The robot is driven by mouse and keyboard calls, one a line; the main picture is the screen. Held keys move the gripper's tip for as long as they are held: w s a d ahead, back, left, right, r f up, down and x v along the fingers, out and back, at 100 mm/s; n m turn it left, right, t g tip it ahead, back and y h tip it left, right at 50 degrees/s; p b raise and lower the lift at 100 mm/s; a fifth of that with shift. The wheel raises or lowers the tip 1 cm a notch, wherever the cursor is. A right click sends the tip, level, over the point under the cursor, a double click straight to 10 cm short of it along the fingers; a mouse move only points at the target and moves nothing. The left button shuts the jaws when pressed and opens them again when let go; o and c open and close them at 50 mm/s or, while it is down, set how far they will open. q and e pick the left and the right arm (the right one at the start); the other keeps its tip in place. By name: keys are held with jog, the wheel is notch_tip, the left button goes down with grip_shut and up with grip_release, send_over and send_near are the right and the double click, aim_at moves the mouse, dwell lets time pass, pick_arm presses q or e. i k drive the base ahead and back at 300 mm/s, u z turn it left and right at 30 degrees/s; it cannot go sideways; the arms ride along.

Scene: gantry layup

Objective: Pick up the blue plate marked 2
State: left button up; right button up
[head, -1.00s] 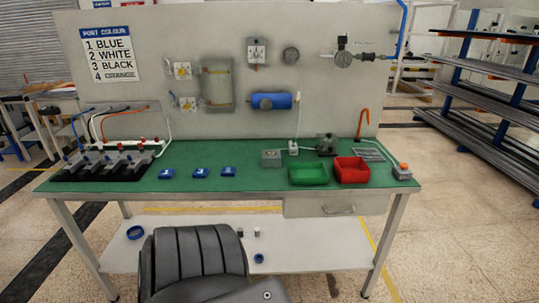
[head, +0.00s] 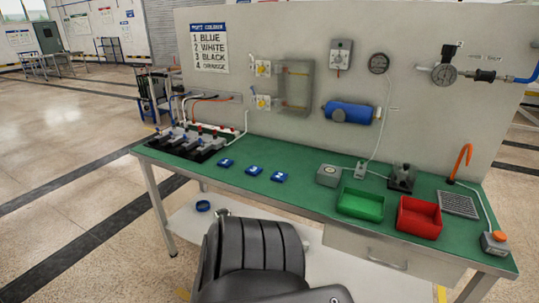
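Three small blue plates lie flat in a row on the green bench top: a left plate (head: 226,162), a middle plate (head: 253,170) and a right plate (head: 279,177). Each carries a small white mark. The marks are too small for me to read surely, so I cannot tell which plate is marked 2. The plates lie apart from one another, with green surface between them. Neither of my grippers shows in the head view, and nothing touches the plates.
Grey valve blocks (head: 190,143) with hoses stand left of the plates. A grey box (head: 328,175), a green bin (head: 360,204) and a red bin (head: 419,217) stand to the right. A panel (head: 300,30) rises behind. The bench's front strip before the plates is clear.

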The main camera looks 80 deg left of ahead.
aim_at(277, 176)
jog(key=u, duration=0.9)
jog(key=i, duration=0.85)
jog(key=u, duration=0.85)
